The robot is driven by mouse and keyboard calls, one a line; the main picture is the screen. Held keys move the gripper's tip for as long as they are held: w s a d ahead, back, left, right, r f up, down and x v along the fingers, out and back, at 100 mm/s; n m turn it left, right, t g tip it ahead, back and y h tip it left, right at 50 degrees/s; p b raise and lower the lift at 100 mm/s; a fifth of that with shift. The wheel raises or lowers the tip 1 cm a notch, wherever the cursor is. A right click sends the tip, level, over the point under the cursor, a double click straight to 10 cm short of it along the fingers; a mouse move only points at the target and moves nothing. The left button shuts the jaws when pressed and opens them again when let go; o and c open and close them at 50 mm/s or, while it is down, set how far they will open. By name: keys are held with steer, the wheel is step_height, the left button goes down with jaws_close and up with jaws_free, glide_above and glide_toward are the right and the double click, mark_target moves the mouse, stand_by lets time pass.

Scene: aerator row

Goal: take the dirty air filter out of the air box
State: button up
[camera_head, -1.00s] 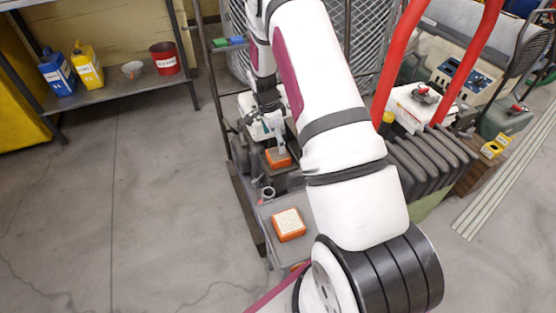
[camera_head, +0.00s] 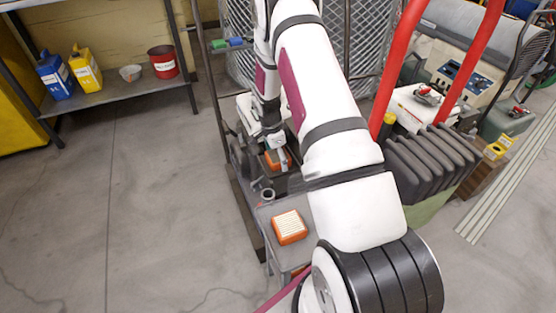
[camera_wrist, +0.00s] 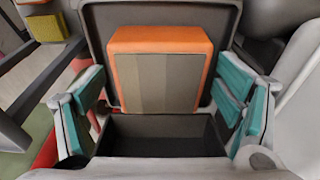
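The dirty air filter (camera_wrist: 160,78) has an orange frame and brown-grey pleats; in the wrist view it lies at the far side of the dark air box (camera_wrist: 160,148). A dark empty gap shows in the box on the near side. In the head view the filter (camera_head: 285,160) is partly hidden by my wrist. My gripper (camera_wrist: 160,108) is open, its teal-padded fingers wide apart left and right of the box. The fingers do not appear to touch the filter. A second orange filter with pale, clean pleats (camera_head: 290,226) lies on a grey surface nearer my base.
Red bars (camera_head: 400,70) rise close to my arm's right, above dark ribbed parts (camera_head: 430,160). A shelf (camera_head: 125,92) at left holds a blue jug (camera_head: 55,75), a yellow jug (camera_head: 86,70) and a red can (camera_head: 163,61). The floor at left is clear.

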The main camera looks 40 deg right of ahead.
steer(key=c, duration=1.2)
